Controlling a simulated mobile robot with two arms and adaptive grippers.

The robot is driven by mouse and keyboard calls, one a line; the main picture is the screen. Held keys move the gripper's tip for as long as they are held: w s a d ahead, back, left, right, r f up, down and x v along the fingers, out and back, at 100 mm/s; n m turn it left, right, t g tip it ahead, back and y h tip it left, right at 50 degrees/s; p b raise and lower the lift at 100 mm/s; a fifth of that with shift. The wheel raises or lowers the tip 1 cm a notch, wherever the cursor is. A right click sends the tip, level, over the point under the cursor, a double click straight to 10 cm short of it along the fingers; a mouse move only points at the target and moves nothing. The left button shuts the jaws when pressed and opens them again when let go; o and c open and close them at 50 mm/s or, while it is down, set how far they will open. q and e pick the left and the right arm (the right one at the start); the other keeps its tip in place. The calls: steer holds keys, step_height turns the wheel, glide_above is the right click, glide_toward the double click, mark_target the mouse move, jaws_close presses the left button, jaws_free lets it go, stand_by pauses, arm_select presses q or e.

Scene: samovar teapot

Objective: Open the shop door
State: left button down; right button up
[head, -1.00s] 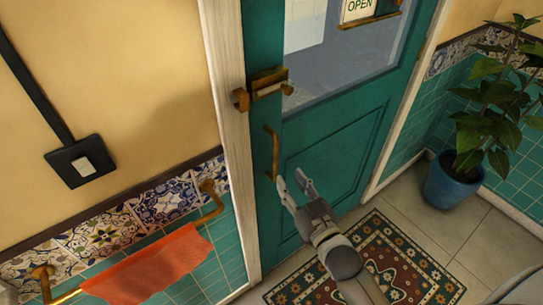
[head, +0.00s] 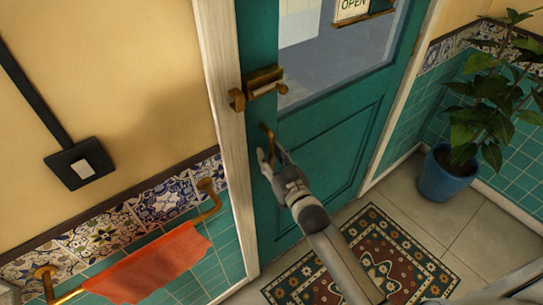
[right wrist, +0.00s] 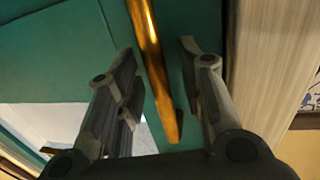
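The teal shop door (head: 325,145) has a window in its upper part and looks closed in its white frame. A brass pull handle (head: 268,137) is upright near its left edge; its lower part is hidden by my gripper in the head view. A brass latch (head: 263,84) sits above the handle. My right gripper (head: 271,161) is at the handle. In the right wrist view the handle (right wrist: 152,65) runs between its two open fingers (right wrist: 160,52), with a visible gap on each side. My left gripper is not in view.
A brass rail (head: 213,200) with an orange cloth (head: 150,268) is on the tiled wall left of the door. A patterned mat (head: 385,262) lies on the floor before the door. A plant in a blue pot (head: 443,178) stands to the right. An OPEN sign (head: 352,8) hangs on the window.

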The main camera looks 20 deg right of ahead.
jaws_close()
